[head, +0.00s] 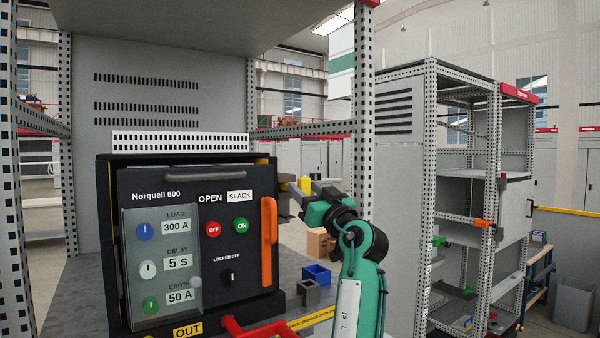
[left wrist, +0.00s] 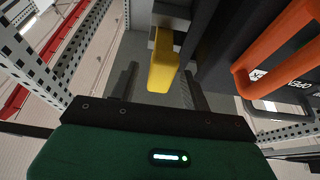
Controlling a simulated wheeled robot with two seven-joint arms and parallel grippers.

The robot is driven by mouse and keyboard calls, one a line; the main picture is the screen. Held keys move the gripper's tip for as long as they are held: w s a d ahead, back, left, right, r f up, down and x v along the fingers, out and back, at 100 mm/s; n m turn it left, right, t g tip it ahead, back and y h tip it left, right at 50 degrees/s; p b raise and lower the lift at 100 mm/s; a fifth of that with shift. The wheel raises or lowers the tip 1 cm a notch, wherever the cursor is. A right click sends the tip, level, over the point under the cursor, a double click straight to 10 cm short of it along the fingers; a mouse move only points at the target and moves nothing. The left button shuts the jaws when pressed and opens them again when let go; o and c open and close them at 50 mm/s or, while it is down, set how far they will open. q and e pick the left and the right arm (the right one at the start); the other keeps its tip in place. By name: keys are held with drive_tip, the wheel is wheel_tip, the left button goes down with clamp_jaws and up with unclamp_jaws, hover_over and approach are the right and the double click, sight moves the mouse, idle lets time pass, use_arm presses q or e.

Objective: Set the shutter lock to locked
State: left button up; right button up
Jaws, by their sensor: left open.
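A yellow tab on a grey mount, which looks like the shutter lock (head: 304,185), is at the right side of the black breaker unit (head: 190,185). It also shows in the left wrist view (left wrist: 162,68), with the grey mount (left wrist: 168,18) behind it. My left gripper (head: 292,193) is open beside the breaker's right side. In the left wrist view its two dark fingers (left wrist: 160,84) stand on either side of the yellow tab, with gaps visible. I cannot read any lock marking. My right gripper is not in view.
The breaker front has an orange handle (head: 269,234), close to my left gripper, and a black LOCKED OFF knob (head: 232,277). A clear cover (head: 162,262) lies over three dials. Blue (head: 316,274) and grey (head: 309,292) bins stand to the right. A perforated post (head: 364,110) rises behind my arm.

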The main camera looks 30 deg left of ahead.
use_arm(q)
drive_tip(key=shift+p+x, duration=0.7)
drive_tip(key=shift+x, duration=1)
drive_tip(key=shift+f, duration=0.1)
clamp_jaws()
